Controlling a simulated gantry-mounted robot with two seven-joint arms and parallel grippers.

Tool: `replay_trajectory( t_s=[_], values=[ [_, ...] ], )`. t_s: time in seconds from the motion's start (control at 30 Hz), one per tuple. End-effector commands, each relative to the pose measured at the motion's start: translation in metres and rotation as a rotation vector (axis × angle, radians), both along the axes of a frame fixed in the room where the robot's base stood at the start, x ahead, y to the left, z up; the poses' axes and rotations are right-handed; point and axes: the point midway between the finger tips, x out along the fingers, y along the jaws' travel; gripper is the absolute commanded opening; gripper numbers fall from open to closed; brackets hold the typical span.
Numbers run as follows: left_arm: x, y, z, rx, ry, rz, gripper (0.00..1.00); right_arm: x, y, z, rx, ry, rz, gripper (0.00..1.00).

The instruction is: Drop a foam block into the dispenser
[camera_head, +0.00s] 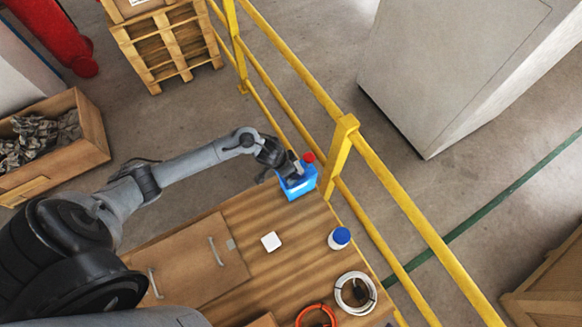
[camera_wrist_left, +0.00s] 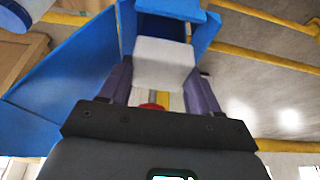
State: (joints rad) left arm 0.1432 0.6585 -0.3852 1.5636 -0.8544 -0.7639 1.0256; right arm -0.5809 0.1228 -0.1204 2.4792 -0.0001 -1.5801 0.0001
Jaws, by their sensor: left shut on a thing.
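My left gripper (camera_head: 291,174) is at the blue dispenser (camera_head: 300,184), near the table's far edge. In the left wrist view, its two dark purple fingers (camera_wrist_left: 160,80) are shut on a pale foam block (camera_wrist_left: 165,62). The dispenser's blue walls (camera_wrist_left: 127,27) stand around and beyond the block in that view. I cannot tell how far the block is inside the opening. In the head view the gripper hides the held block. My right gripper is in neither view.
A small white square piece (camera_head: 271,241) lies on the wooden table (camera_head: 295,250). A white bottle with a blue cap (camera_head: 340,237), a white cable coil (camera_head: 355,292) and an orange coil (camera_head: 315,317) lie to the right. A yellow railing (camera_head: 338,160) runs close behind the dispenser.

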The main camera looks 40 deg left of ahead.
Motion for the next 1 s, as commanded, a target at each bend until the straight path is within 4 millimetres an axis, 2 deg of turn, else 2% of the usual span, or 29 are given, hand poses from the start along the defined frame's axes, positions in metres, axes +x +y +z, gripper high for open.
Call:
replay_trajectory(
  t_s=[0.47, 0.5, 0.67, 1.0],
  values=[
    [0.0002, 0.0001, -0.0037, 0.0, 0.0, 0.0, 0.34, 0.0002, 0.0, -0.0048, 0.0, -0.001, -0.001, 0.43],
    [0.0002, 0.0001, -0.0037, 0.0, 0.0, 0.0, 0.68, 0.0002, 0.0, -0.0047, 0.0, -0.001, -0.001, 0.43],
    [0.0001, 0.0, -0.0039, 0.0, 0.0, 0.0, 0.92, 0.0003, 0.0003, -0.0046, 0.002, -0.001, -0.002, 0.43],
    [-0.0016, 0.0007, 0.0012, 0.0, 0.0, 0.0, 0.92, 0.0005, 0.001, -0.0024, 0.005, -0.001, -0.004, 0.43]
  ],
)
